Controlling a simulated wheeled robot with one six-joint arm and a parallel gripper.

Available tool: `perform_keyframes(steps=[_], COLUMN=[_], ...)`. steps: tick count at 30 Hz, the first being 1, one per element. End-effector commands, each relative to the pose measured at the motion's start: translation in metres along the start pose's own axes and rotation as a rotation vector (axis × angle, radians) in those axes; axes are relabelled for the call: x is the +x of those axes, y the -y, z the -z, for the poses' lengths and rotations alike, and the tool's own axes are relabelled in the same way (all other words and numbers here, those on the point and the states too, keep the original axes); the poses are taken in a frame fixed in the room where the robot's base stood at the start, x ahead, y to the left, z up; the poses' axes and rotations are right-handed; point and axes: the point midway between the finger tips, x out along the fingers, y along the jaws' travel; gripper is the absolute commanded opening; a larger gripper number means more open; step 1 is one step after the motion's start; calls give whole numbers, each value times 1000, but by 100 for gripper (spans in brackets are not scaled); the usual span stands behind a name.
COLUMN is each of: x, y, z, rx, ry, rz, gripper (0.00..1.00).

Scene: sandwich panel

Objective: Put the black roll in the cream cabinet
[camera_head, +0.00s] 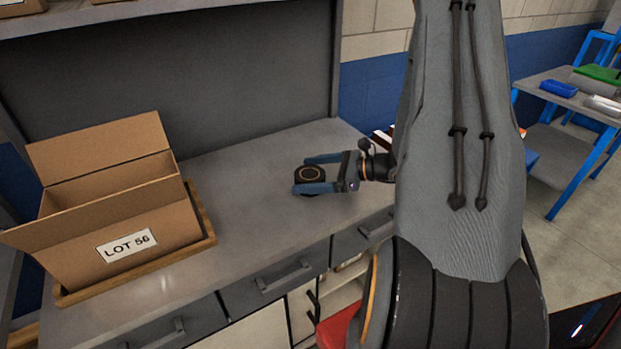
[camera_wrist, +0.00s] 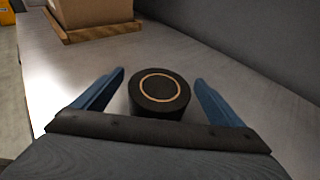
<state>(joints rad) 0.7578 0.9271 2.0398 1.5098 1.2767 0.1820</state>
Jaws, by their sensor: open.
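The black roll (camera_head: 309,174) stands on the grey worktop, with a tan ring on its top. In the wrist view the roll (camera_wrist: 160,97) sits between the two blue fingers, with a gap on each side. My gripper (camera_head: 308,180) is open around it, coming from the right, low over the worktop. It also shows in the wrist view (camera_wrist: 160,92). Below the worktop a cream cabinet door (camera_head: 302,312) with a black handle shows in part; whether this door is open or shut I cannot tell. My arm hides some of the front to the right.
An open cardboard box (camera_head: 122,218) marked LOT 56 sits on a wooden tray (camera_head: 208,226) at the left. Grey drawers (camera_head: 275,284) run under the worktop edge. A red thing (camera_head: 338,328) shows below. A blue-legged table (camera_head: 570,100) stands at the right.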

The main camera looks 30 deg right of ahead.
Motion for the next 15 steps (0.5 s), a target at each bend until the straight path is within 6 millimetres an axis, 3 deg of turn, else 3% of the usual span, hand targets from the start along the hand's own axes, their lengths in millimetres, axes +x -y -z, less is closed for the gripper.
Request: perform_keyframes(steps=[4,12,15], x=[0,-1,-1], y=[0,0,0], z=[0,0,0], rx=[0,1,1], ry=[0,0,0], rz=[1,1,1], gripper=[91,47,43])
